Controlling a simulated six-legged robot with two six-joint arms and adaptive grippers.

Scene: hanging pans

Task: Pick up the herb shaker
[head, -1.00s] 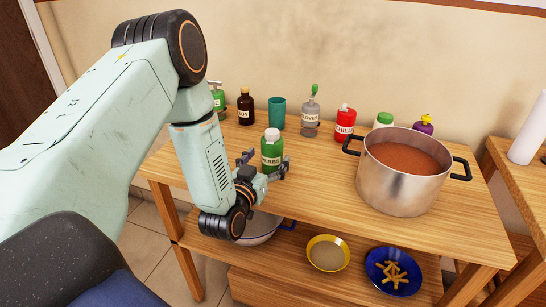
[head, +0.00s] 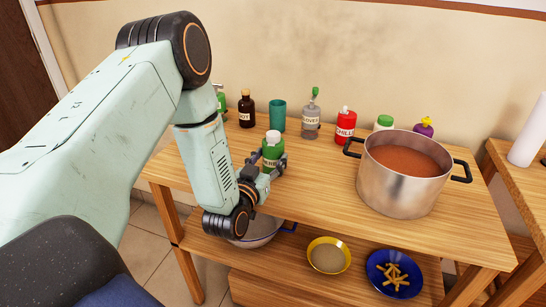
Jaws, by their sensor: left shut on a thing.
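The herb shaker (head: 272,152) is a green bottle with a white cap and a partly hidden white label. It is upright at the front left of the wooden table. My left gripper (head: 270,166) comes in from the left and is shut on the shaker's lower body, with fingers on both sides. The fingers hide part of the label and the bottle's base, so I cannot tell whether it touches the tabletop. My right gripper is not in view.
Behind stand a dark soy bottle (head: 247,109), a teal cup (head: 278,117), a grey bottle (head: 311,120), a red chilli bottle (head: 345,125) and a green-capped jar (head: 384,122). A large soup pot (head: 400,190) is at right. Bowls (head: 328,256) sit on the lower shelf.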

